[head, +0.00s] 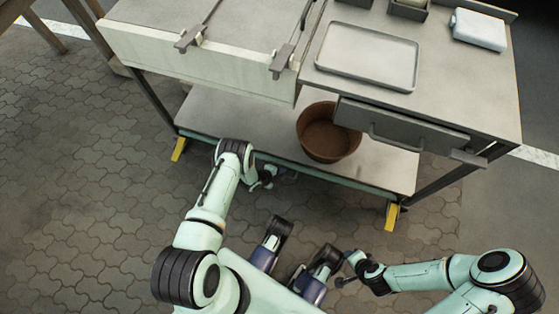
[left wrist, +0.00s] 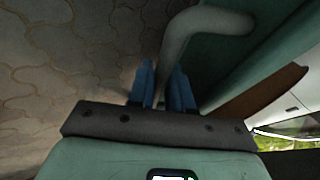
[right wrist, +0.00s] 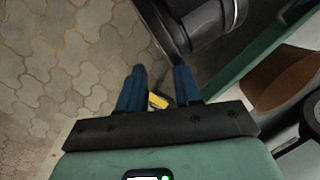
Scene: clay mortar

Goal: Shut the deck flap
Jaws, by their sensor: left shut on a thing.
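A green panel (head: 330,181) runs along the front edge of the cart's low deck (head: 240,125); I take it for the deck flap, but its angle is hard to tell. My left gripper (head: 272,176) is at this edge, left of the middle. In the left wrist view, the left gripper's blue fingers (left wrist: 163,88) are shut on a grey-green curved handle (left wrist: 205,20), which joins a green panel (left wrist: 262,60). My right gripper (head: 343,283) is empty, low in front of the cart. In the right wrist view, its fingers (right wrist: 160,88) stand apart.
A brown bucket (head: 328,135) stands on the low deck. Yellow feet (head: 178,149) show at the cart's corners. Above are a worktop with a tray (head: 368,56), a grey drawer (head: 400,130) and a pale front panel (head: 200,64). The paved floor (head: 90,170) at left is clear.

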